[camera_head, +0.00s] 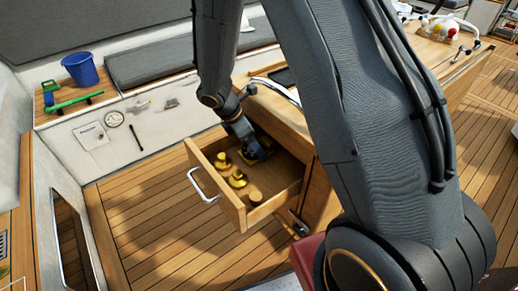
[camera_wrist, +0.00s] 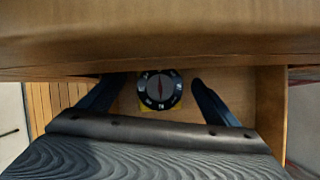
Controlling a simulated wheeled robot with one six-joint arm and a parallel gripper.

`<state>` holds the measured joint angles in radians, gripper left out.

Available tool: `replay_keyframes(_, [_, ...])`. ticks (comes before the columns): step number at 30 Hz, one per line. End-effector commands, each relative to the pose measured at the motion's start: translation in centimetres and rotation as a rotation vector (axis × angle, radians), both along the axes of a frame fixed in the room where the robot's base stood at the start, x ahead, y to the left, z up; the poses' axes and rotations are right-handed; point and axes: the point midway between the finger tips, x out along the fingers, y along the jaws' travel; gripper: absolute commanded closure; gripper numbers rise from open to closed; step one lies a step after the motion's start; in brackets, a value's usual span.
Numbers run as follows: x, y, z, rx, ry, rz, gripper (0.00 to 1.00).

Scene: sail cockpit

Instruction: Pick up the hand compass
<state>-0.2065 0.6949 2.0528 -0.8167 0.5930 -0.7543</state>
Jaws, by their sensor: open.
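My gripper (camera_head: 257,153) reaches down into the back part of the drawer and mostly hides the compass in the head view. In the wrist view my gripper (camera_wrist: 160,84) is open, with one dark finger on each side of the compass. Gaps show between the fingers and the compass.
Two yellow brass-like items (camera_head: 237,179) and a small brown cylinder (camera_head: 255,197) lie toward the drawer's front. The wooden cabinet edge (camera_wrist: 160,45) crosses close above the drawer. A blue bucket (camera_head: 80,68) stands on the far bench.

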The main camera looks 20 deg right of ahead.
Motion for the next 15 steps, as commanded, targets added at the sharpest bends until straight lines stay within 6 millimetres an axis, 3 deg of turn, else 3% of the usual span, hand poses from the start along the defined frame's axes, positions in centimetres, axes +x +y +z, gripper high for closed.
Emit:
replay_keyframes(10, [0.03,-0.51,-0.94,0.000,0.000,-0.003,0.16])
replay_keyframes(11, [0.02,-0.51,-0.94,0.000,0.000,-0.003,0.18])
replay_keyframes(15, [0.02,-0.51,-0.93,0.000,0.000,-0.003,0.41])
